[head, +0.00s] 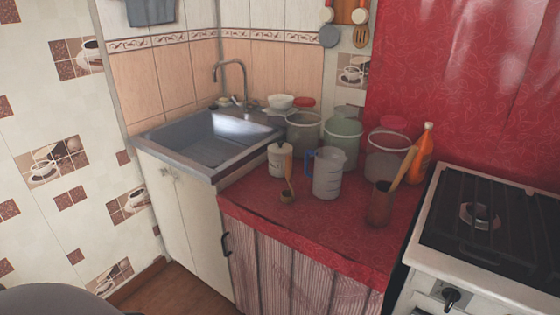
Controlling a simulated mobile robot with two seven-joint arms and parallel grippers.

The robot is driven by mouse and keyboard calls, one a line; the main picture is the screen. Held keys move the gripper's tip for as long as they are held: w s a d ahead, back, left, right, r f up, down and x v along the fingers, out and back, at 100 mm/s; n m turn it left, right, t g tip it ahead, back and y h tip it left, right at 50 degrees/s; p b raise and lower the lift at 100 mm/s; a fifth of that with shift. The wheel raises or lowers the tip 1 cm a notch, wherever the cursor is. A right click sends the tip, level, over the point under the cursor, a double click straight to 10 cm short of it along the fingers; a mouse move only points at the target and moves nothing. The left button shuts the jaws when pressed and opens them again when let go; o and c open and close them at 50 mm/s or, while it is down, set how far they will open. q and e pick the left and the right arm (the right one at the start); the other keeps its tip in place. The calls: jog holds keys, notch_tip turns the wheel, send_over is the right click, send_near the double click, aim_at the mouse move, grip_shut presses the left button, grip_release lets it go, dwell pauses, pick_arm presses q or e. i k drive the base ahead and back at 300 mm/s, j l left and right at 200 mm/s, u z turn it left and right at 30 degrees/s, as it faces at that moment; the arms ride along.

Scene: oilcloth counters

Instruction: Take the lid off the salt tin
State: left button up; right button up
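A small whitish tin (275,161) stands on the red counter just right of the sink; it may be the salt tin, but I cannot read a label. At this size I cannot tell whether a lid sits on the tin. Neither of my grippers is in view.
A measuring jug (328,175) with a blue handle stands right of the tin. Buckets (342,143) crowd behind. A brown utensil pot (380,207), an orange bottle (421,156) and the stove (480,215) are right. The red counter's (255,200) front strip is clear.

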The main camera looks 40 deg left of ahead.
aim_at(279, 148)
jog(key=j+z, duration=0.15)
jog(key=z, duration=0.3)
jog(key=j+z, duration=0.15)
jog(key=z, duration=0.25)
jog(key=j+z, duration=0.25)
jog(key=j, duration=0.15)
jog(key=k+j+z, duration=0.4)
jog(key=j, duration=0.3)
jog(key=k+j, duration=0.15)
jog(key=j, duration=0.2)
jog(key=k+j+z, duration=0.15)
jog(key=j, duration=0.25)
jog(key=k+j, duration=0.15)
jog(key=j, duration=0.2)
jog(key=j+z, duration=0.05)
